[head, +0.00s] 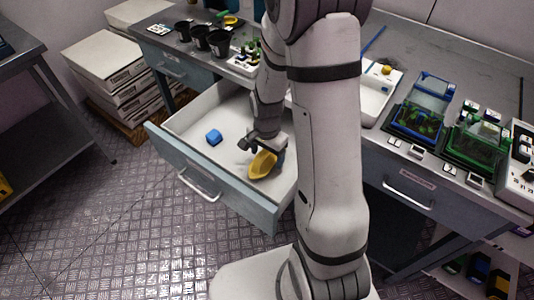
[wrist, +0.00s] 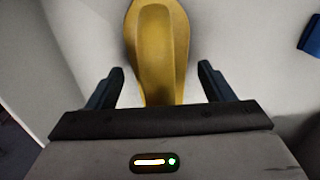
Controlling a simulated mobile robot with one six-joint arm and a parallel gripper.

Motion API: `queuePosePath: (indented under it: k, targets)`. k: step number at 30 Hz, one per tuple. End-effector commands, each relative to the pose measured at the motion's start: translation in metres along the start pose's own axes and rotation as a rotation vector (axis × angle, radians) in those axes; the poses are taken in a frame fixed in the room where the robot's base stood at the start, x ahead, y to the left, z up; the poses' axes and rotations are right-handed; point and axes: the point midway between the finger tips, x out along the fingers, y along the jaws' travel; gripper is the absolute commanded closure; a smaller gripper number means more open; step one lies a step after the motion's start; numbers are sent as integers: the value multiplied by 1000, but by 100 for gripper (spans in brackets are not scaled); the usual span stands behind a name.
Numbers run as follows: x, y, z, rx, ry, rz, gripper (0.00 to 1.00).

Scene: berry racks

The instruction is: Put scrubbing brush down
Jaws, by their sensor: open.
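The yellow object in the open drawer (head: 183,122), which I take for the scrubbing brush (head: 262,165), lies near the drawer's front right part. In the wrist view the yellow brush (wrist: 158,50) extends from the top edge down between my fingers. My gripper (head: 254,146) is just above it in the head view. In the wrist view my gripper (wrist: 160,82) is open, with its fingers on either side of the brush and a gap on each side. The brush's underside is hidden.
The drawer's left part is mostly free.

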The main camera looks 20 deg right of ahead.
Motion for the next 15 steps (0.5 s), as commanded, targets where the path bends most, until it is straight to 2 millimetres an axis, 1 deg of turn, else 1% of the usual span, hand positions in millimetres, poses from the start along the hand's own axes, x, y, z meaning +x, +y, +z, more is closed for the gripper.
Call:
queuePosePath:
  k: [5, 8, 15]
  targets:
    - [-14, -1, -1, 0, 2, -3, 25]
    - [-32, -1, -1, 0, 4, -5, 25]
    - [-85, -1, -1, 0, 4, -5, 25]
